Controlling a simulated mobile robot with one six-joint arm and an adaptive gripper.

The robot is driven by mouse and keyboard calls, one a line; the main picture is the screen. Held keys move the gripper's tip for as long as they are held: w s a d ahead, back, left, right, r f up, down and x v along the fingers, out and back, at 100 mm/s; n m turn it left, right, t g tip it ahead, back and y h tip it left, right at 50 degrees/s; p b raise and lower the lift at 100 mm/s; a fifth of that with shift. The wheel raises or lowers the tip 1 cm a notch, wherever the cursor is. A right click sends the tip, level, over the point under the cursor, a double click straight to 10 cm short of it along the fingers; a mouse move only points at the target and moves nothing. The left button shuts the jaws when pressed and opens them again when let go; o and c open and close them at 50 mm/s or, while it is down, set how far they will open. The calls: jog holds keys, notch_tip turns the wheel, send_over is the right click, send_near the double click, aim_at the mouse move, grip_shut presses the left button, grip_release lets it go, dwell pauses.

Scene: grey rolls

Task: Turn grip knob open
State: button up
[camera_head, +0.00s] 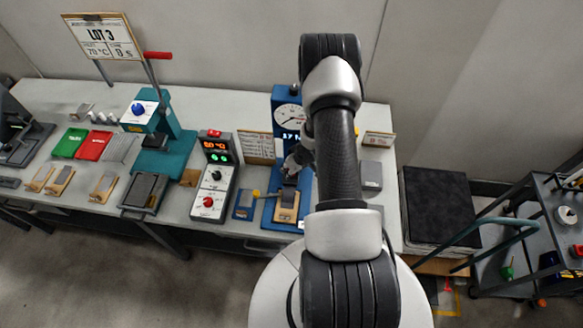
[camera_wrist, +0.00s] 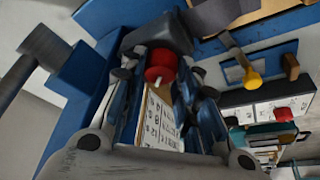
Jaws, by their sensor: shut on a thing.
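The grip knob (camera_wrist: 160,65) is a red round knob with a white mark on its front, set against a dark grey clamp block (camera_wrist: 170,32) in the wrist view. My gripper (camera_wrist: 162,74) has a finger on each side of the knob and is shut on it. In the head view my gripper (camera_head: 297,161) reaches down in front of the blue tester (camera_head: 283,101) with a round dial (camera_head: 290,115). The knob is hidden there behind my gripper and arm.
A wood-coloured plate with a dark strip (camera_head: 287,205) lies on the tester's base below my gripper. A yellow knob (camera_wrist: 253,79) is close by. A control box (camera_head: 214,178) with red and green displays stands to the left. A printed card (camera_wrist: 158,122) shows between my fingers.

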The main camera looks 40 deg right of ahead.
jog(key=o, duration=1.1)
jog(key=v, duration=1.2)
